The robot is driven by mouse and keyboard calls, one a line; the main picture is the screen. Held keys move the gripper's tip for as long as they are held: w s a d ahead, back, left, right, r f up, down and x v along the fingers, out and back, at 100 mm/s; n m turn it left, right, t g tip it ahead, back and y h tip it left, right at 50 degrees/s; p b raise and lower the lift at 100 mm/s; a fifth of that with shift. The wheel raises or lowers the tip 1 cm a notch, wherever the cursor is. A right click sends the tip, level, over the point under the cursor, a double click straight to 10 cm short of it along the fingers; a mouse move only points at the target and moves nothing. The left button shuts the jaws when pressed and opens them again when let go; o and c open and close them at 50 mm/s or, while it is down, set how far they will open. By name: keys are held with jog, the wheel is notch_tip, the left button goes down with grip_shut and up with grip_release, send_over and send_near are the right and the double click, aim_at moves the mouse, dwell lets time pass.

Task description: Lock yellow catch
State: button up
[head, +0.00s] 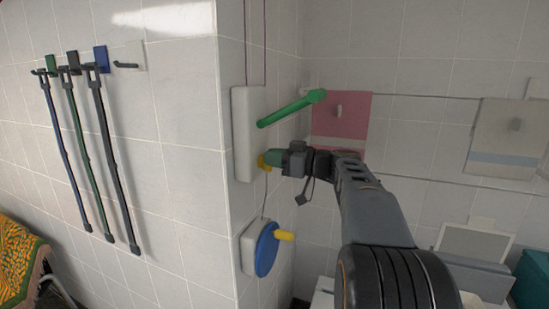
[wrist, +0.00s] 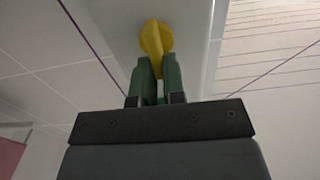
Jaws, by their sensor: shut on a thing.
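The yellow catch (head: 264,161) is a small round knob with a raised grip, low on a white wall-mounted box (head: 243,134). In the wrist view the yellow catch (wrist: 155,36) shows its raised grip running nearly upright in the picture, leaning slightly. My gripper (head: 272,157) reaches it from the right. In the wrist view its green fingers (wrist: 155,72) are shut on the catch's grip. The fingers hide the lower end of the grip.
A green lever (head: 292,108) sticks out of the same box just above my gripper. Below is a blue disc (head: 266,249) with a yellow handle (head: 285,235). A pink towel (head: 341,125) hangs behind.

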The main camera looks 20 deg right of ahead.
grip_shut()
jog(key=m+b, duration=0.1)
jog(key=m, duration=0.2)
jog(key=m+b, duration=0.1)
jog(key=shift+w+d+f+m+b, duration=0.15)
jog(key=shift+w+d+m+b, duration=0.15)
jog(key=shift+m, duration=0.1)
jog(key=shift+w+d+f+m+p, duration=0.15)
jog(key=shift+f+m+p, duration=0.1)
jog(key=shift+m, duration=1.95)
jog(key=shift+w+d+f+m+p, duration=0.1)
jog(key=shift+f+m, duration=0.1)
jog(key=shift+m, duration=2)
jog(key=shift+w+d+f+m+p, duration=0.15)
jog(key=shift+f+m+p, duration=0.1)
jog(key=shift+m, duration=1.95)
jog(key=shift+s, duration=0.1)
jog(key=o, duration=0.6)
grip_release()
jog(key=shift+o, duration=0.2)
